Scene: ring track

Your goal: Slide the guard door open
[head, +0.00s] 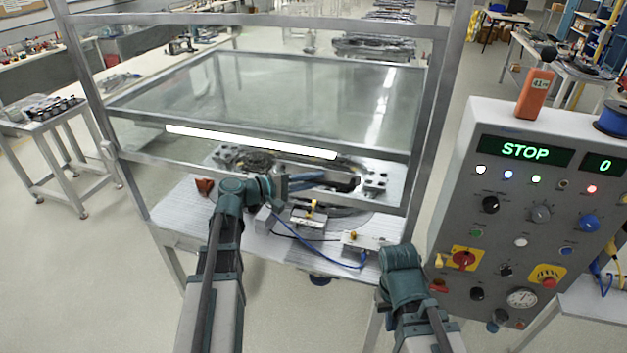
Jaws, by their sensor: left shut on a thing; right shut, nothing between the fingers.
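The guard door (135,153) is a clear panel in a grey metal frame on the front of the machine enclosure. Its lower bar crosses above the worktable, with an open gap below it. My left gripper (305,181) reaches in from the left and lies sideways at this bar. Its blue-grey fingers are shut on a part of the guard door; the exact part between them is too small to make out. My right gripper (400,258) is low in front of the table's right corner, apart from the door. Its fingers are mostly hidden by the wrist; it is shut and empty.
A control panel (520,215) with a green STOP display stands close on the right. The worktable (180,215) carries fixtures, a small metal block (365,243) and a blue cable. A white light bar (250,142) glows inside.

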